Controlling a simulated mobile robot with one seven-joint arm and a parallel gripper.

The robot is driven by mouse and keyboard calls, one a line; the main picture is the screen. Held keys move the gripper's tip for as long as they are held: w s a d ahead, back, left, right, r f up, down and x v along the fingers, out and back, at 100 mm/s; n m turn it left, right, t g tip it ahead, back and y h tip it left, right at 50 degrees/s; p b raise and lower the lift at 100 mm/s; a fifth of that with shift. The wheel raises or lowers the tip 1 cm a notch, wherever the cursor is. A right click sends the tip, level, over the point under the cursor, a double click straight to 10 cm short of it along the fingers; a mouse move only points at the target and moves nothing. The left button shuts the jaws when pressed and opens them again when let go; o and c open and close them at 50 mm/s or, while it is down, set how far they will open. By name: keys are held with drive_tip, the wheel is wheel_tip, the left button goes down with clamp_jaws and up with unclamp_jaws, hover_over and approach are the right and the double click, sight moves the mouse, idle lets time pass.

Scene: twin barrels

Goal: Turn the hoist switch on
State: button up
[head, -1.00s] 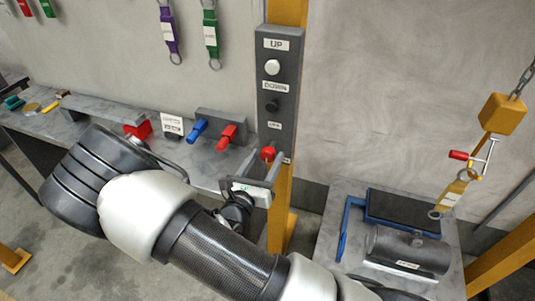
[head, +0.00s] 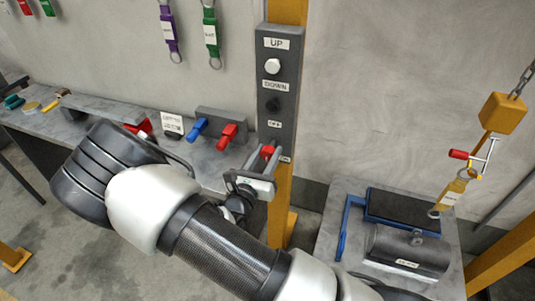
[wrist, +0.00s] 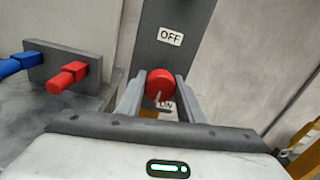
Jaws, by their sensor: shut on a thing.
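The hoist switch is a red round knob (head: 267,151) low on the grey control panel (head: 277,88), below the UP and DOWN buttons. In the wrist view the knob (wrist: 160,83) sits between an OFF label (wrist: 170,36) above and a partly hidden ON label (wrist: 166,105) below. A pale pointer line on the knob runs downward, toward the ON label. My gripper (wrist: 160,90) is shut on the knob, one finger at each side. In the head view the gripper (head: 266,158) partly covers the knob.
Blue (head: 197,129) and red (head: 227,136) handles sit on a grey block on the workbench, left of the panel. A yellow hoist block (head: 502,113) hangs on a chain at right, above a table with a grey barrel (head: 405,252). A yellow post carries the panel.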

drive_tip(key=m+b, duration=0.2)
drive_tip(key=m, duration=0.2)
drive_tip(key=shift+f+m, duration=0.15)
drive_tip(key=shift+m, duration=0.25)
drive_tip(key=m+b, duration=0.4)
drive_tip(key=shift+f+m, duration=0.15)
drive_tip(key=shift+m, duration=0.15)
drive_tip(key=m+b, duration=0.5)
drive_tip(key=b, duration=0.2)
drive_tip(key=shift+d+f+y, duration=0.1)
drive_tip(key=shift+y, duration=0.2)
drive_tip(key=m+b, duration=0.1)
drive_tip(key=b, duration=0.1)
drive_tip(key=m+b, duration=0.2)
drive_tip(key=shift+s+r+b, duration=0.1)
drive_tip(key=shift+r+b, duration=0.1)
drive_tip(key=shift+b, duration=0.15)
drive_tip(key=o, duration=1)
drive_tip(key=shift+r, duration=0.1)
drive_tip(key=shift+o, duration=0.2)
